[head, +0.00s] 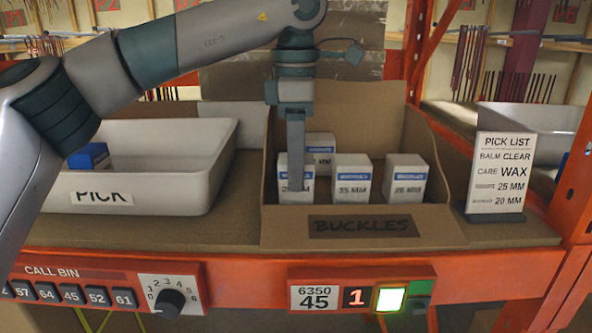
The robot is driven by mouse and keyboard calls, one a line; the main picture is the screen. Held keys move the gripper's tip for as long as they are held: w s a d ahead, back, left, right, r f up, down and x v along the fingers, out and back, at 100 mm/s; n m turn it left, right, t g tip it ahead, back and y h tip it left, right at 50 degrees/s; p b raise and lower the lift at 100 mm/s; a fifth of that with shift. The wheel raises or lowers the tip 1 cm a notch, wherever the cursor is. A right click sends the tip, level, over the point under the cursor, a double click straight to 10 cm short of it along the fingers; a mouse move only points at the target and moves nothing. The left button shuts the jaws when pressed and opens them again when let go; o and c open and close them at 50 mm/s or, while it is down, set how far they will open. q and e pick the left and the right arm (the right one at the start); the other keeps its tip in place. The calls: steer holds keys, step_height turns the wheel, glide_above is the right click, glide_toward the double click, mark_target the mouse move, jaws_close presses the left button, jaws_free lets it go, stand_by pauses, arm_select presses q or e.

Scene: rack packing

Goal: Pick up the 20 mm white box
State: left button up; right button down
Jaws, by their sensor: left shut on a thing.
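My left gripper (296,183) points straight down into the open cardboard box marked BUCKLES (284,229). It is shut on the front-left white box (283,191), which has a blue band. A finger covers part of that box's print, so its size cannot be read in full. The held box appears upright, low in the carton; whether it touches the floor cannot be told. To its right stand a middle white box (352,184) and a right white box (405,184), both with MM sizes. Another white box (321,146) stands behind. My right gripper is not in view.
A white PICK tote (190,196) with a blue box (90,156) stands left on the shelf. A pick list card (497,170) stands right of the carton. Another pale bin (545,118) is at the far right. Orange rack posts and a front rail border the shelf.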

arm_select(q)
steer(key=shift+r, duration=0.65)
step_height(320, 180, up, 7)
steer(key=shift+r+b, duration=0.2)
steer(key=shift+b, duration=0.6)
steer(key=shift+r, duration=0.6)
steer(key=shift+f, duration=0.1)
